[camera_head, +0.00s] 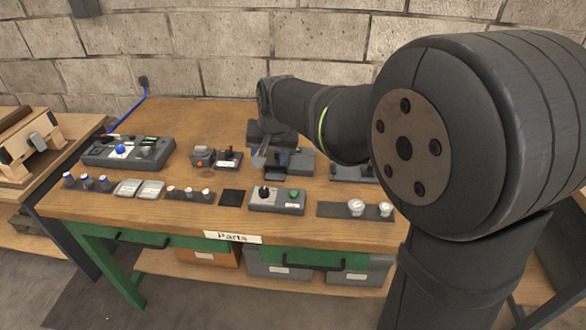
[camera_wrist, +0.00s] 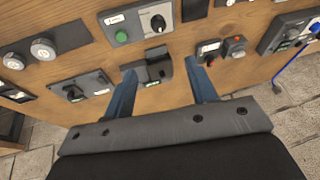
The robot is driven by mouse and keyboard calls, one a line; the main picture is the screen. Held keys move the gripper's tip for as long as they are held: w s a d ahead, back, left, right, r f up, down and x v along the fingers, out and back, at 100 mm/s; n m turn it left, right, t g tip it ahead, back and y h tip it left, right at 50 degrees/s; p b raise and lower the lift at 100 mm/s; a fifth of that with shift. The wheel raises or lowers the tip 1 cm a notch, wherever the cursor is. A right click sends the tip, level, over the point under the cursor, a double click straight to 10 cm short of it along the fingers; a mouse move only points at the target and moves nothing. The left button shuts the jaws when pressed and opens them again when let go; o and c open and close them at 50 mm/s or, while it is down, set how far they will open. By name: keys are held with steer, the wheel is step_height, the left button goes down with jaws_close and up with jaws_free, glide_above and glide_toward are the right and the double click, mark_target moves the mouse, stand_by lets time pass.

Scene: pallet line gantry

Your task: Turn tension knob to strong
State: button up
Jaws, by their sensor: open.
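A grey box (camera_head: 277,203) with a black knob (camera_head: 264,192) and a green button (camera_head: 293,194) sits near the table's front edge. In the wrist view the same box (camera_wrist: 133,19) shows its knob (camera_wrist: 158,23) with a white pointer mark. Its labels are too small to read, so I cannot tell if this is the tension knob. My gripper (camera_wrist: 160,68) is open and empty, its two fingers apart above a dark grey device (camera_wrist: 150,70). In the head view my gripper (camera_head: 262,157) hangs behind the knob box, clear of it, partly hidden by dark parts.
A panel with a blue knob (camera_head: 120,149) stands at the left. A small unit with an orange button (camera_head: 202,157) is left of my gripper. A lever panel (camera_wrist: 82,88) is left in the wrist view. Two round dials (camera_head: 371,209) sit front right. Bare wood lies at the back left.

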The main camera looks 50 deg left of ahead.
mark_target(264, 189)
steer(key=w+a+n+g+h, duration=0.15)
steer(key=a+n+h, duration=0.4)
steer(key=n, duration=1.35)
steer(key=shift+y, duration=0.65)
steer(key=f, duration=0.5)
steer(key=a+f, duration=0.1)
steer(key=f, duration=1.1)
steer(key=shift+w+a+f, duration=0.1)
steer(key=shift+w+a, duration=0.15)
steer(key=shift+a, duration=0.1)
steer(key=shift+c, duration=0.2)
steer(key=c, duration=0.9)
